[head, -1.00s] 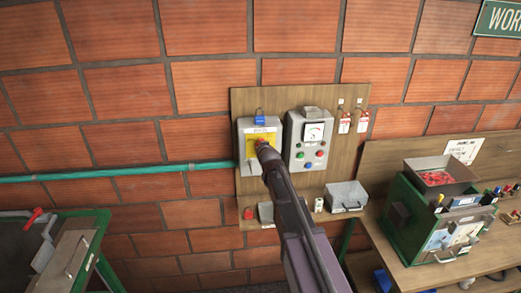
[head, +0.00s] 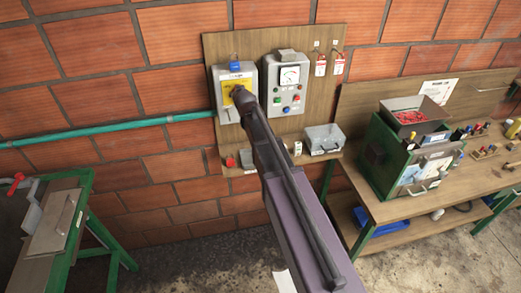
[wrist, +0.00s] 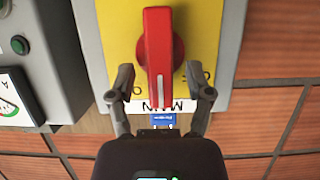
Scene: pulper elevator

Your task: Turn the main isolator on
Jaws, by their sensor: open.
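The main isolator (head: 226,114) is a grey box with a yellow plate on the wooden wall board. Its red handle (wrist: 158,50) stands upright in the wrist view, in front of the yellow plate (wrist: 112,30). The label below it appears upside down there. My gripper (wrist: 160,94) is open, one finger on each side of the handle's lower end, with gaps visible at both sides. In the head view my gripper (head: 239,95) is in front of the isolator and hides the handle. A blue padlock (head: 235,66) shows at the top of the box.
A grey control box (head: 287,104) with a dial and buttons is close beside the isolator. Red tags (head: 320,66) hang to its right. A small shelf with a grey bin (head: 323,138) is below. A green pipe (head: 130,131) runs left along the wall.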

